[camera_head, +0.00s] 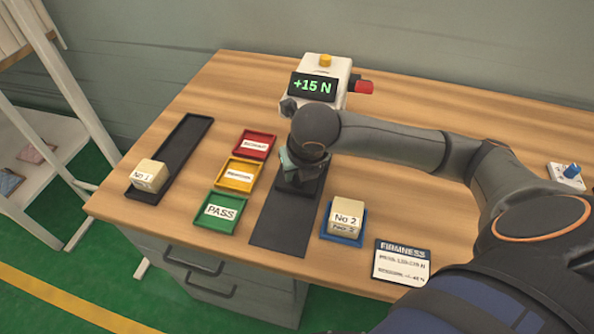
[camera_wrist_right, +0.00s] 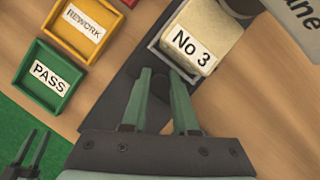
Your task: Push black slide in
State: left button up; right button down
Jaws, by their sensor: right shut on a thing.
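The black slide (camera_wrist_right: 165,40) carries a cream block marked No 3 (camera_wrist_right: 205,35) in its grey-rimmed holder, seen in the right wrist view. In the head view, its dark track (camera_head: 278,232) runs from the table's front edge toward the tester, and block No 3 is hidden behind my arm. My right gripper (camera_wrist_right: 160,72) points at the slide; its two green fingers straddle a dark part of it just in front of the holder. My left gripper (camera_wrist_right: 32,145) appears to be at the lower left of the wrist view, its dark fingers apart and empty, away from the slide.
The tester's display (camera_head: 313,86) reads +15 N. Red, yellow (camera_head: 222,183) and green (camera_head: 201,221) trays stand left of the track. Block No 2 (camera_head: 346,215) is in a blue tray on the right; block No 1 (camera_head: 149,176) is in a black tray at far left.

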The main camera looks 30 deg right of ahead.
pick_arm(q)
jog(key=shift+d, duration=0.1)
pick_arm(e)
jog(key=shift+r, duration=0.1)
dwell(0.5)
jog(key=w+d+b, duration=0.2)
jog(key=w+d, duration=0.1)
jog(key=shift+d, duration=0.3)
jog(key=shift+w+r, duration=0.1)
jog(key=c, duration=1)
grip_release()
pick_arm(q)
jog(key=shift+w+d+f, duration=0.3)
jog(key=shift+d+f, duration=0.1)
jog(key=shift+d, duration=0.1)
jog(key=shift+s+a+r+p, duration=0.15)
jog(key=shift+s+a+p, duration=0.2)
jog(key=shift+p, duration=0.25)
pick_arm(e)
jog(key=v, duration=1.2)
jog(key=shift+s+r, duration=0.15)
jog(key=shift+s, duration=0.05)
